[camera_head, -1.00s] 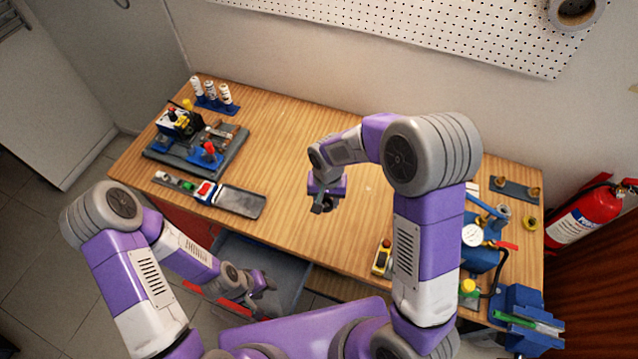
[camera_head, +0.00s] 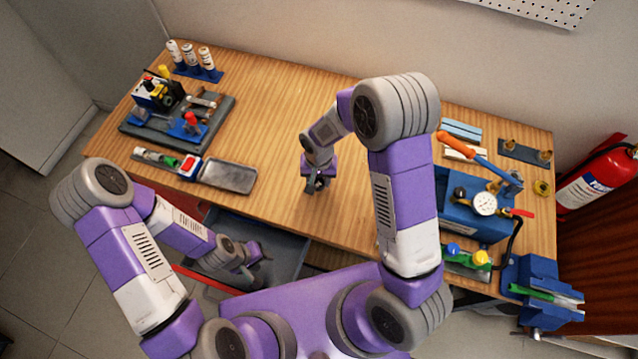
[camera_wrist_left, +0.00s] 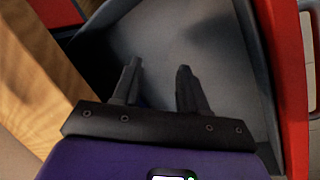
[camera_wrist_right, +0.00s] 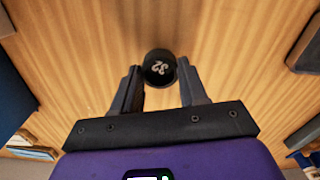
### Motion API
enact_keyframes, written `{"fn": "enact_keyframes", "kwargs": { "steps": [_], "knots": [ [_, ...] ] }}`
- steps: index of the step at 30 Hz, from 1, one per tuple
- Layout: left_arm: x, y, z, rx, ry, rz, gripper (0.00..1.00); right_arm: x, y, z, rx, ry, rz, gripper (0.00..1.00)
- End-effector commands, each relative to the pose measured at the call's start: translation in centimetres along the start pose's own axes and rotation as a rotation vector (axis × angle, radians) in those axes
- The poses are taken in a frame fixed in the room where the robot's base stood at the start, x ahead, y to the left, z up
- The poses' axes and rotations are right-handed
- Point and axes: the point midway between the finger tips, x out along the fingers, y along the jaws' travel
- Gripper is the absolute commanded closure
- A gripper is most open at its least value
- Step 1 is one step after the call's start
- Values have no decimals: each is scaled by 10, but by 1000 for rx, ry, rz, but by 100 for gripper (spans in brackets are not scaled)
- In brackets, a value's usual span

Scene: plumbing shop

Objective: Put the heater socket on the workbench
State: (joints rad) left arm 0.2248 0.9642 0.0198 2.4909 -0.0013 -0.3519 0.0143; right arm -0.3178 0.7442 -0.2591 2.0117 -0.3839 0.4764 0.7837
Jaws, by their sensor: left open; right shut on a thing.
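My right gripper (camera_wrist_right: 158,95) is shut on the heater socket (camera_wrist_right: 159,67), a small dark cylinder with "32" on its end face. In the head view the right gripper (camera_head: 316,186) is over the middle of the wooden workbench (camera_head: 262,110), near its front edge, and largely hides the socket. I cannot tell whether the socket touches the bench top. My left gripper (camera_wrist_left: 155,90) is open and empty over the grey open drawer (camera_wrist_left: 185,45). In the head view the left gripper (camera_head: 257,258) is below the bench's front edge.
A grey tray strip (camera_head: 229,177) lies left of the right gripper. A blue pump with a gauge (camera_head: 484,204) and a blue vise (camera_head: 543,290) are at the right. The bench middle is clear.

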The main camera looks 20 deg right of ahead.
Motion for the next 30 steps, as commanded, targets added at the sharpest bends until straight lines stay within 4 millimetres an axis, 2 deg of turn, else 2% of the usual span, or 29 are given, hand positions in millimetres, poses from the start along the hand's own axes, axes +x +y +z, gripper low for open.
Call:
{"fn": "enact_keyframes", "kwargs": {
  "steps": [9,20,21,26,30],
  "knots": [
    [1,0,0,0,0,0,57,37,0,0,-1,-1,1,88],
    [5,-2,0,0,0,0,57,42,0,0,0,0,0,88],
    [5,-2,0,0,0,0,57,41,0,0,0,0,0,54],
    [4,-2,0,0,0,0,57,40,0,0,0,0,0,32],
    [4,-2,0,0,0,0,57,40,0,0,0,0,0,32]
  ]
}}
